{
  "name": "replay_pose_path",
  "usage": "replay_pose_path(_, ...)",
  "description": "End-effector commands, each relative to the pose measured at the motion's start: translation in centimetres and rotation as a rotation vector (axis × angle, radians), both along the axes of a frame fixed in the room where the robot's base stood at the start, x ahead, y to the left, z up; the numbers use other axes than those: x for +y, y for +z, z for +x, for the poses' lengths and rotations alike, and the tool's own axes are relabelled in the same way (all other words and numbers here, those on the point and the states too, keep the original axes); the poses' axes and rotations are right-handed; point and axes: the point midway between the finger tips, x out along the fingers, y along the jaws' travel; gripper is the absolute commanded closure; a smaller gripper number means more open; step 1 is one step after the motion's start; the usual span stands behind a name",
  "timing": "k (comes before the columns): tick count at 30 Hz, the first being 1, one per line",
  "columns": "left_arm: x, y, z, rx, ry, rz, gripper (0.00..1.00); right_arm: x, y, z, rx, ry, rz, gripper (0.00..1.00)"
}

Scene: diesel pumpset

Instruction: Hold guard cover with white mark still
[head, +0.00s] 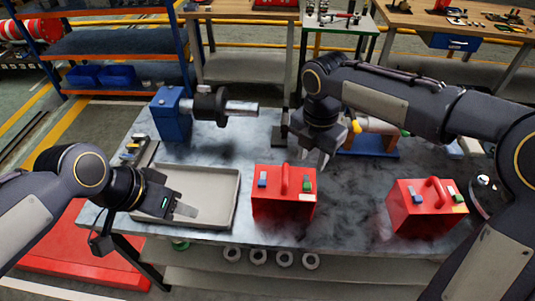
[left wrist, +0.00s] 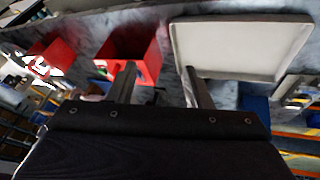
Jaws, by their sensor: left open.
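Two red boxy covers with top handles stand upright on the grey table. The left red cover (head: 284,212) is near the middle, and the right red cover (head: 425,216) is near the right front.
A pale shallow tray (head: 237,205) lies left of the left cover. A blue block with a dark cylinder and shaft (head: 170,115) stands at the back left. A blue stand (head: 372,148) is behind my right gripper. Bare table lies between the covers.

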Motion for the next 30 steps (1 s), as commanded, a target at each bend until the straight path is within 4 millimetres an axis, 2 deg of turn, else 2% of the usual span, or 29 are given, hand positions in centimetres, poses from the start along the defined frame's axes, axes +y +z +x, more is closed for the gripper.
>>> replay_pose_path(1, -0.6, 0.3, 1.6, 0.01, -0.103, 0.039, 0.55, 0.0, 0.0, 0.0, 0.0, -0.001, 0.0, 0.64)
replay_pose_path(7, -3.4, 0.6, 7.2, 0.024, -0.491, 0.197, 0.55, 0.0, 0.0, 0.0, 0.0, -0.002, 0.0, 0.64)
replay_pose_path(12, -7.3, -0.3, 11.6, 0.038, -0.817, 0.328, 0.55, 0.0, 0.0, 0.0, 0.0, -0.002, 0.0, 0.64)
replay_pose_path(15, -9.7, -1.1, 13.6, 0.047, -0.983, 0.395, 0.55, 0.0, 0.0, 0.0, 0.0, -0.003, 0.0, 0.64)
replay_pose_path(21, -13.1, -2.6, 15.8, 0.06, -1.204, 0.482, 0.55, 0.0, 0.0, 0.0, 0.0, -0.003, 0.0, 0.64)
replay_pose_path(26, -14.0, -3.4, 16.3, 0.067, -1.266, 0.508, 0.55, 0.0, 0.0, 0.0, 0.0, -0.003, 0.0, 0.64)
replay_pose_path(30, -14.1, -4.9, 16.3, 0.069, -1.272, 0.509, 0.55, 0.0, 0.0, 0.0, -0.001, -0.003, 0.001, 0.64)
